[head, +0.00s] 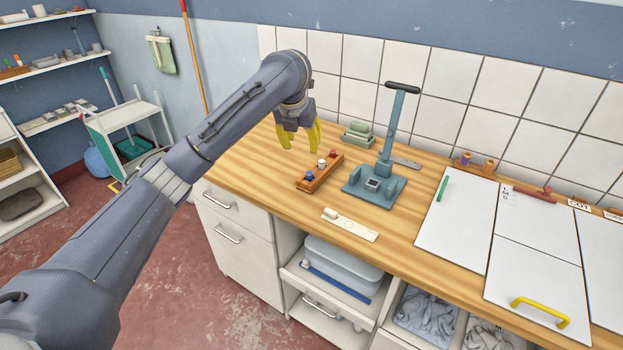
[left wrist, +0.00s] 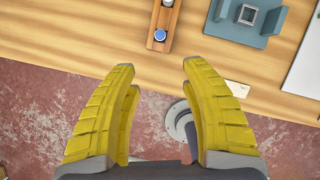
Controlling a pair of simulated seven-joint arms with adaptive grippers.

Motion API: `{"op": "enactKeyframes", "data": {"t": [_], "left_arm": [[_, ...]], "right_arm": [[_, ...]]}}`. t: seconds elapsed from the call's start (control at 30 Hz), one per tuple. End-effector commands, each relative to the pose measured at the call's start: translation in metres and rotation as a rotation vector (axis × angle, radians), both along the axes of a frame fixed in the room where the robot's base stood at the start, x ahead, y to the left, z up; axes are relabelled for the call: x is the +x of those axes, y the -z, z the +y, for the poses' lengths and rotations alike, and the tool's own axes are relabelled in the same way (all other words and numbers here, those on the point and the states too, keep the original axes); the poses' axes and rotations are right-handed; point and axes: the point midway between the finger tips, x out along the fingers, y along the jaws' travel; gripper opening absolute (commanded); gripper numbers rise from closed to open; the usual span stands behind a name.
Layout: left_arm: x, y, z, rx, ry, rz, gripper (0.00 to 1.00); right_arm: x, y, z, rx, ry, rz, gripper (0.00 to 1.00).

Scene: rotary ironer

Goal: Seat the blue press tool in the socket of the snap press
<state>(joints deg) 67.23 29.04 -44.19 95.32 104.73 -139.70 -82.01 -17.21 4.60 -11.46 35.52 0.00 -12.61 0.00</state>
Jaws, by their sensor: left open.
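The blue press tool (head: 310,175) stands at the near end of a wooden rack (head: 318,181) on the bench, beside a white tool (head: 322,163) and a red tool (head: 333,154). In the left wrist view the blue tool (left wrist: 160,34) shows just beyond and between my fingertips. The snap press (head: 391,138) stands right of the rack with its lever up. Its square socket (head: 374,183) looks empty; it also shows in the left wrist view (left wrist: 247,15). My left gripper (head: 301,147) is open and empty, fingers pointing down, above the bench near the rack. My right gripper is out of view.
White boards (head: 457,222) with a green stick (head: 442,188) and a yellow handle (head: 540,312) cover the right side.

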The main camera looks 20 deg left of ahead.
Motion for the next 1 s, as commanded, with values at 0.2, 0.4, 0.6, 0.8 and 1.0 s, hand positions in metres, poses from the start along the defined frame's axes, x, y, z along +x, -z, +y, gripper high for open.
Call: {"op": "enactKeyframes", "data": {"t": [0.2,0.4,0.6,0.8,1.0], "left_arm": [[0.010,0.028,-0.002,0.001,0.006,0.006,0.46],[0.023,0.061,-0.002,-0.001,0.004,0.006,0.46],[0.035,0.089,0.000,0.001,0.002,0.005,0.46],[0.043,0.106,0.000,0.002,0.001,0.003,0.46],[0.046,0.112,0.001,0.003,0.001,0.002,0.46]], "right_arm": [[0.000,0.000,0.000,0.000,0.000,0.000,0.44],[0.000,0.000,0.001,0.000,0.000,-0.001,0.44],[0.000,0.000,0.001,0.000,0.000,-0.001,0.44],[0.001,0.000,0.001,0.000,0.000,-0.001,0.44],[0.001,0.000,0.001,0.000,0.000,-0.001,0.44]]}}
